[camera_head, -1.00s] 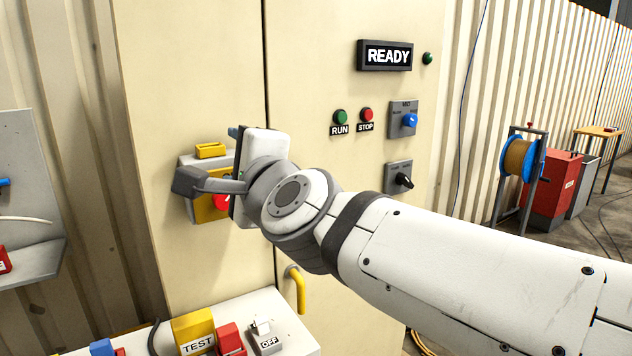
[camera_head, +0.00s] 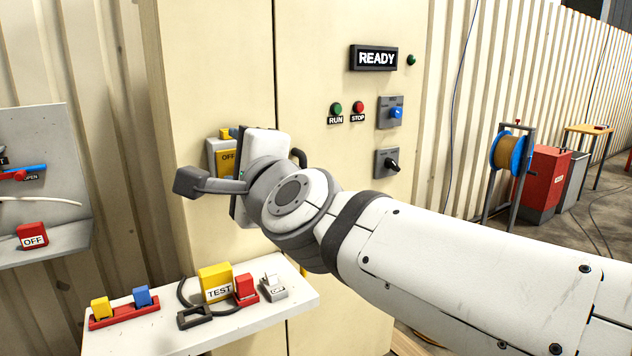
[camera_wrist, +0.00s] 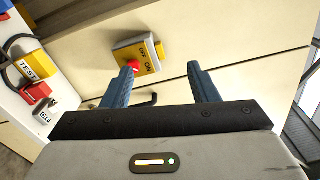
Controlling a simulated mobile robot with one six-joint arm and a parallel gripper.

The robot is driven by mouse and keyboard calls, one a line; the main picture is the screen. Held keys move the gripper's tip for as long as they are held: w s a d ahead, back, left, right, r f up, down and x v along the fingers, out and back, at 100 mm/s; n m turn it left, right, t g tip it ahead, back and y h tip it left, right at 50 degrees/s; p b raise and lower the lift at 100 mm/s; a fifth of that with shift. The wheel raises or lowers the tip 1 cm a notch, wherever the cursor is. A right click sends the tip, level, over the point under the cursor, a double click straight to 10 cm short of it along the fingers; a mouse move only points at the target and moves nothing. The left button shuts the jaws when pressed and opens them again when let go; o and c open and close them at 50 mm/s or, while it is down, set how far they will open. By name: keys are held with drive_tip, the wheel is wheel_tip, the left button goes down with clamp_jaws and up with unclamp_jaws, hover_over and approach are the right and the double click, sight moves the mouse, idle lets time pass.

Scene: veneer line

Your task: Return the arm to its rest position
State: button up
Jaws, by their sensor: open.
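My gripper (camera_wrist: 163,85) is open in the wrist view, its two blue fingers apart with nothing between them. In the head view my arm reaches in from the lower right, and its wrist hides the fingers. The switch box also shows in the head view (camera_head: 226,158), partly hidden by my wrist. The gripper is apart from it in the wrist view.
The cream cabinet (camera_head: 350,230) carries a READY sign (camera_head: 374,58), RUN and STOP buttons and two dials. A white shelf (camera_head: 150,335) below holds a yellow TEST box (camera_head: 215,283), a red block and a grey OFF tag. A cable reel (camera_head: 510,153) stands at right.

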drive_tip(key=d+f+n+g+h+p, duration=0.25)
drive_tip(key=d+f+n+g, duration=0.45)
drive_tip(key=f, duration=0.8)
drive_tip(key=s+d+f+n+g+h+p, duration=0.1)
drive_tip(key=s+d+f+n+g+h, duration=0.2)
drive_tip(key=s+d+f, duration=0.3)
drive_tip(key=s+d+f+n+g+h+p, duration=0.1)
drive_tip(key=s+d+f+n+g+h, duration=0.1)
drive_tip(key=d+f, duration=0.6)
drive_tip(key=s+d+n+h, duration=0.1)
drive_tip(key=s+d+n, duration=0.1)
drive_tip(key=d, duration=0.3)
drive_tip(key=shift+s+g+h, duration=0.35)
drive_tip(key=shift+s+g, duration=0.05)
drive_tip(key=shift+s, duration=0.5)
